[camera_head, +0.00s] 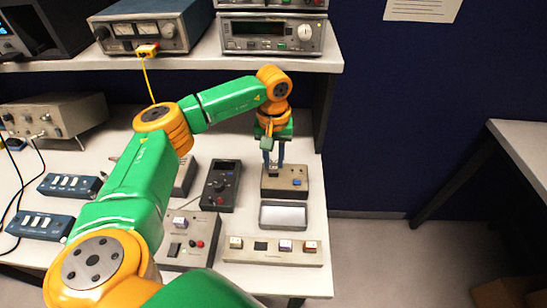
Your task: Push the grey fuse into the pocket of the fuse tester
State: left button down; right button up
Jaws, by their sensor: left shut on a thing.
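My left gripper (272,163) points down over the fuse tester (300,184), a beige box with a blue button at the right of the bench. Its fingers are shut on a small grey piece, the grey fuse (273,172), just at the top of the tester. The fingers mostly hide the fuse and the pocket, so I cannot tell how deep the fuse sits. My right gripper is not in view.
A shallow metal tray (284,215) lies in front of the tester. A beige rack (298,259) with several coloured blocks and a dark slot is nearer. A dark handheld meter (221,186) lies left of the tester. A shelf (300,64) with instruments is behind.

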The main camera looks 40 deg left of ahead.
aim_at(274, 161)
pick_arm(q)
jog(key=shift+f, duration=0.1)
dwell(0.6)
jog(key=shift+f+b, duration=0.35)
jog(key=shift+f+b, duration=0.9)
jog(key=shift+f, duration=0.25)
jog(key=c, duration=0.6)
grip_release()
notch_tip(274, 161, up, 7)
jog(key=shift+r+b, duration=0.1)
jog(key=shift+b, duration=0.7)
